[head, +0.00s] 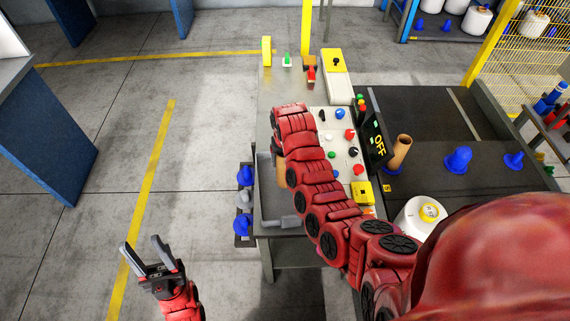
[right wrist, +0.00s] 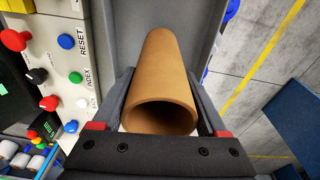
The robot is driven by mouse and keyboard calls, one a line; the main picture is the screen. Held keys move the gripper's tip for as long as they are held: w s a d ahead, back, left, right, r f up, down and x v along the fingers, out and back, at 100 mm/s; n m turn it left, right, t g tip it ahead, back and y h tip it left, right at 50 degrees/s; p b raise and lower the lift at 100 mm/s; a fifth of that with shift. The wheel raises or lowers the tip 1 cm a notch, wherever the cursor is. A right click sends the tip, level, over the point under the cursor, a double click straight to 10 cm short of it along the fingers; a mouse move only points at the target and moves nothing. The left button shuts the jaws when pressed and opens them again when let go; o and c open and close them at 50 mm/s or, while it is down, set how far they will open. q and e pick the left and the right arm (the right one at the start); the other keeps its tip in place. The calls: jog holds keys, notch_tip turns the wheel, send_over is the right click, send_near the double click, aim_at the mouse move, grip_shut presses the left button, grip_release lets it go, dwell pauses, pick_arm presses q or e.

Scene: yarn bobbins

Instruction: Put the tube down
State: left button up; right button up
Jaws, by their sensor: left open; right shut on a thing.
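A brown cardboard tube (right wrist: 165,70) is held between the two fingers of my right gripper (right wrist: 162,95), with its open end toward the right wrist camera. The tube lies along a grey metal tray (right wrist: 207,28); I cannot tell whether it touches the tray. In the head view my right arm hides most of this tube (head: 281,174) and the gripper. My left gripper (head: 142,248) is open and empty over the floor at the lower left, well away from the table.
A panel (head: 338,150) with several buttons and knobs stands beside the tray. A white yarn bobbin (head: 416,216) is nearer me.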

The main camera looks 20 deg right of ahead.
notch_tip(320, 180, down, 3)
jog(key=shift+f+p, duration=0.1)
jog(key=shift+p, duration=0.4)
